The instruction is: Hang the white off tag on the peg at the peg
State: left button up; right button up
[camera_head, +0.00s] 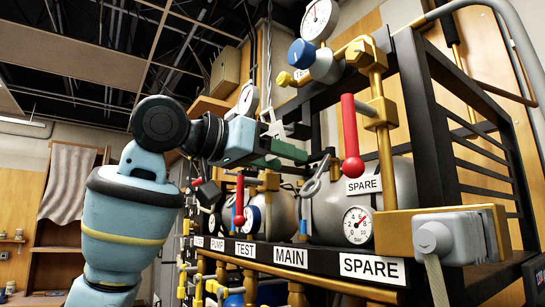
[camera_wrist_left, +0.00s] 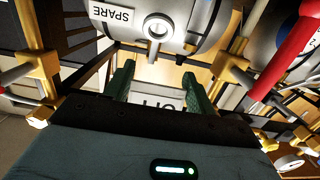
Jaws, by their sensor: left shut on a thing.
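My left gripper (camera_head: 300,155) reaches in from the left, in front of the rack, with dark green fingers pointing right. In the left wrist view the two green fingers (camera_wrist_left: 158,85) stand apart. A pale tag (camera_wrist_left: 170,103) with dark, partly hidden letters shows between them, low near the palm. The gripper is shut on this tag. I cannot make out for certain which stub on the rack is the peg. My right gripper is not in view.
The black rack shelf (camera_head: 315,262) carries labels including TEST, MAIN and SPARE. Red-handled valves (camera_head: 350,138), gold pipes and gauges (camera_head: 358,225) crowd around the gripper. A silver tank (camera_wrist_left: 175,25) lies beyond the fingers. A grey-and-gold fitting (camera_head: 452,238) juts out at lower right.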

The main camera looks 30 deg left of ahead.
pick_arm(q)
jog(key=shift+w+d+f, duration=0.3)
jog(key=shift+w, duration=0.15)
jog(key=shift+w+d+r, duration=0.1)
jog(key=shift+w+d, duration=0.05)
jog(key=shift+w, duration=0.1)
jog(key=shift+r, duration=0.1)
jog(key=shift+w+d+r, duration=0.15)
jog(key=shift+w+d, duration=0.05)
jog(key=shift+w, duration=0.1)
jog(key=shift+r, duration=0.1)
dwell(0.5)
